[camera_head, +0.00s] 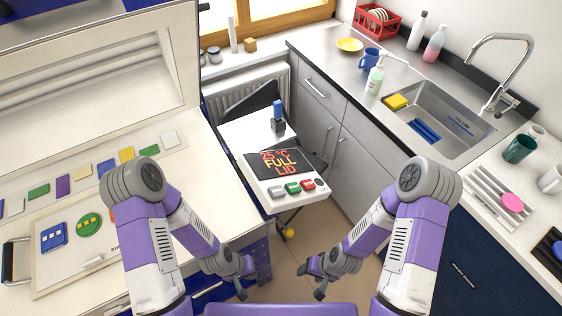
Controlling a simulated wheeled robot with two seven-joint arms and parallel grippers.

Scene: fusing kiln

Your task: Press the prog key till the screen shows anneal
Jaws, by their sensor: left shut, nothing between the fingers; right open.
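The kiln controller (255,187) is a white box on a stand in the middle of the view. Its dark screen (279,165) reads "25 °C FULL LID" in orange and yellow letters; it does not show anneal. Below the screen is a row of keys: a grey one, a green key (292,188), a red key (307,184) and a dark round knob (320,181). The key labels are too small to read. My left gripper (243,284) is shut and empty, below and left of the controller. My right gripper (313,284) is open and empty, below and right of it.
A white kiln bench with coloured glass pieces and a board (75,250) is on the left. A counter with a sink (440,120), mugs and bottles is on the right. A grey box with a blue top (278,122) stands behind the screen. Space before the keys looks clear.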

